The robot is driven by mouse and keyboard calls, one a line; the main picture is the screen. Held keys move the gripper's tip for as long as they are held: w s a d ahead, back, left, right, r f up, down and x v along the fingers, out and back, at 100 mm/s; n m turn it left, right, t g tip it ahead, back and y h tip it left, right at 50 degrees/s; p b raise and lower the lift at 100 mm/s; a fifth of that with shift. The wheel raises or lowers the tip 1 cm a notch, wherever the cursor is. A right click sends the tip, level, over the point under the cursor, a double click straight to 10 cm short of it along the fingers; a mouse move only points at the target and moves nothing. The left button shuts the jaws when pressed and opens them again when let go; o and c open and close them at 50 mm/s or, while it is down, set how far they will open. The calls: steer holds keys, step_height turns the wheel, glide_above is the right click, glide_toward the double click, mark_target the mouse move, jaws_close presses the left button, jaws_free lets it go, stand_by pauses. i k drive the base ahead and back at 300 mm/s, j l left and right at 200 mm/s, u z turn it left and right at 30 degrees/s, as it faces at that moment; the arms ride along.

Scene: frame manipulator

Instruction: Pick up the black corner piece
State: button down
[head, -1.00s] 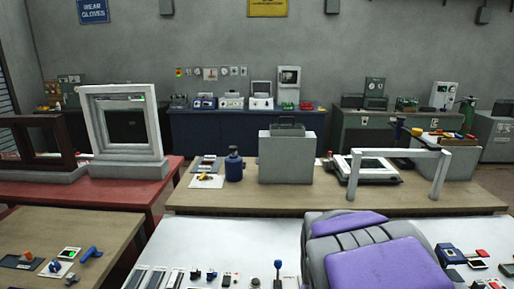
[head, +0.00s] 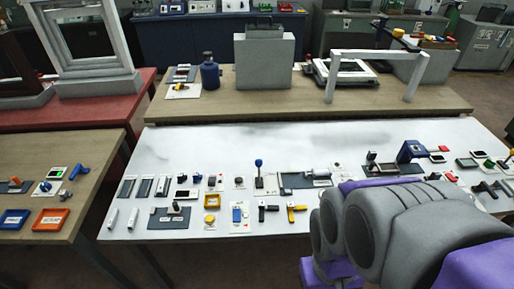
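A small black L-shaped piece (head: 264,210), which looks like the black corner piece, lies on the white table (head: 300,140) near its front edge. A similar yellow and black L-shaped piece (head: 293,209) lies just to its right. My thick grey and purple arm fills the lower right and covers part of the table's front right. The L-shaped pieces are left of the arm, with a gap between. I cannot make out my gripper's fingers in this view.
Several small parts stand in rows on the white table, including a blue-knobbed lever (head: 259,172), a yellow frame (head: 211,201) and a blue bracket (head: 411,150). The table's back strip is clear. A wooden table (head: 60,190) with blue and orange trays stands at left.

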mark_target(262, 207)
steer(key=l+u, duration=0.2)
steer(key=l, duration=0.35)
steer(key=l+u, duration=0.2)
steer(key=l, duration=0.35)
steer(key=k+l+u, duration=0.2)
steer(key=l, duration=0.35)
steer(key=i, duration=0.05)
